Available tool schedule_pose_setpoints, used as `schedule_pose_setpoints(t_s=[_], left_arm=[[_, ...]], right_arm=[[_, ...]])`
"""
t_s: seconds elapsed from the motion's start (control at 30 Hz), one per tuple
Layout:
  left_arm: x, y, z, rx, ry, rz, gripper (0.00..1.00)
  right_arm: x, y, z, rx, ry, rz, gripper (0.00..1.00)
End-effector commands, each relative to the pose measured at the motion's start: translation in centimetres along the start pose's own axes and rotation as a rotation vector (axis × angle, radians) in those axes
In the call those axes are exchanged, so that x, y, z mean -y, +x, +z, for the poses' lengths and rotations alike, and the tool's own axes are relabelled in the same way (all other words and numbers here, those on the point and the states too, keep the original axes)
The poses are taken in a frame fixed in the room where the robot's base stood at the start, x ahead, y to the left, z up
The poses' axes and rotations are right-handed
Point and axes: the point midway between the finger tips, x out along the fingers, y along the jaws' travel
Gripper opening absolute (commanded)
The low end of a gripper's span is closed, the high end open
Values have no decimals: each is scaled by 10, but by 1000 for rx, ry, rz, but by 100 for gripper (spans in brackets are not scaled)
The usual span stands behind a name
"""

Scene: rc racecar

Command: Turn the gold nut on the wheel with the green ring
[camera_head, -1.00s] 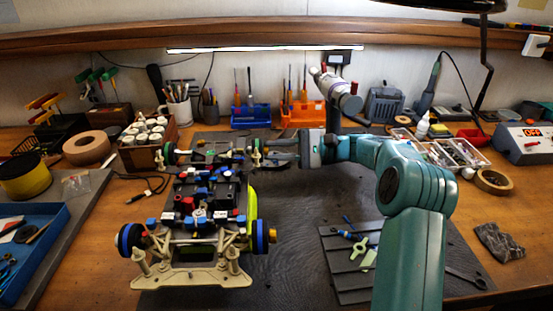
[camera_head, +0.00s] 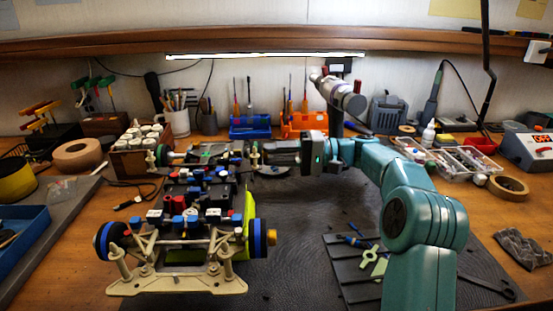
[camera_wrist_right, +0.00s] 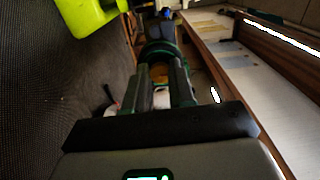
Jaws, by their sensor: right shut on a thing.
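The RC car chassis (camera_head: 195,215) stands on the dark mat with its cream bumper towards me. The wheel with the green ring (camera_wrist_right: 158,50) is at its far right corner, just beyond my right fingers in the right wrist view. In the head view my right gripper (camera_head: 272,162) hides most of this wheel. The gold nut (camera_wrist_right: 160,73) shows between the two fingers of my right gripper (camera_wrist_right: 157,88), which is shut on it. The nut's turn angle cannot be made out. My left gripper is not in view.
The near right wheel has a blue ring (camera_head: 257,239) and a yellow-gold nut (camera_head: 272,237). A grey tool tray (camera_head: 350,275) lies to the right. The mat between is mostly clear.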

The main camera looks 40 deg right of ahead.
Motion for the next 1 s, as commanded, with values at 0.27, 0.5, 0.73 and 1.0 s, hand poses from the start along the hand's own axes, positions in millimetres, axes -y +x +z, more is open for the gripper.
schedule_pose_setpoints(t_s=[0.27,0.5,0.73,1.0], left_arm=[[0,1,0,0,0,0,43],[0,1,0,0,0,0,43],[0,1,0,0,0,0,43],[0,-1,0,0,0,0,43]], right_arm=[[0,0,0,2,-14,0,0],[0,0,0,2,-13,0,34],[0,0,0,1,-12,0,51],[0,-16,-1,-3,-11,1,51]])
